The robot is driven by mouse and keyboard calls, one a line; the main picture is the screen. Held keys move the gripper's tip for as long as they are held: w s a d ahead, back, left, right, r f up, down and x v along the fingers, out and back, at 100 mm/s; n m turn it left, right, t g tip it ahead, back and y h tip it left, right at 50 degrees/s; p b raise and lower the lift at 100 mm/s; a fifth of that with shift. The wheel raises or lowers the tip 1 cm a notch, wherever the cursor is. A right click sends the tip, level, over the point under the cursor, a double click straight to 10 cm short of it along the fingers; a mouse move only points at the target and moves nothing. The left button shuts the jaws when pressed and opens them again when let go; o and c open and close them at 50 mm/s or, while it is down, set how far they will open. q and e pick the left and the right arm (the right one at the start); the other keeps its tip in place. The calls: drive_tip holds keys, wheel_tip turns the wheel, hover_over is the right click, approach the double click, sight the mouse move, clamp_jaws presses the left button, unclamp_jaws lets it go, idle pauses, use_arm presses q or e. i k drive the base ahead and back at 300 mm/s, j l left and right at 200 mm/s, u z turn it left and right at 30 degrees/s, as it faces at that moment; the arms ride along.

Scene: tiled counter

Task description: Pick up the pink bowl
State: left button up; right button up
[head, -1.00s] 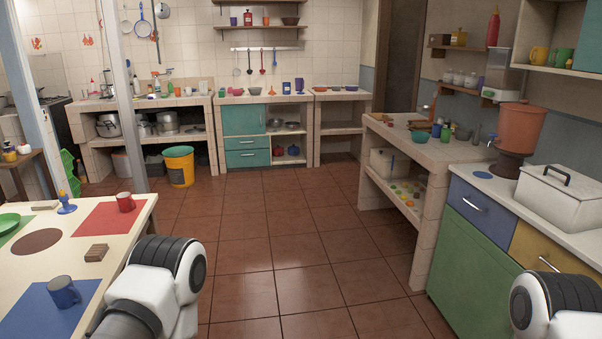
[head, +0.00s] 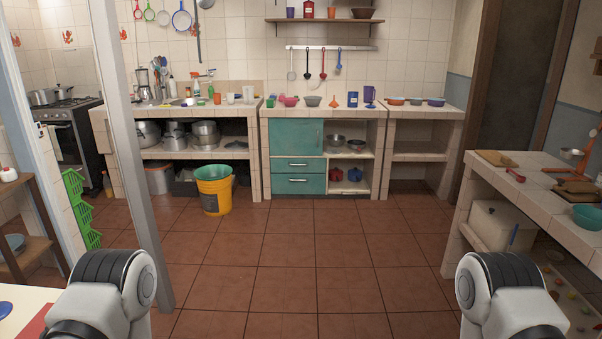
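A small pink bowl (head: 290,101) sits on the tiled counter (head: 331,114) at the back, above the teal cabinet. It stands between a small green item and a grey bowl (head: 312,100). It is well beyond my reach, across the floor. Only rounded white and black parts of my two arms show at the bottom left and bottom right. Neither gripper is in view.
The tiled floor (head: 300,260) ahead is clear. A yellow bucket (head: 214,192) stands left of the teal cabinet (head: 296,143). A grey post (head: 127,150) rises at the left. A side counter (head: 540,185) stands at the right, and a table corner (head: 28,299) shows at the lower left.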

sight(288, 102)
drive_tip(key=i, duration=3.4)
drive_tip(key=i+j+u, duration=0.2)
drive_tip(key=i, duration=1.6)
drive_tip(key=l, duration=0.15)
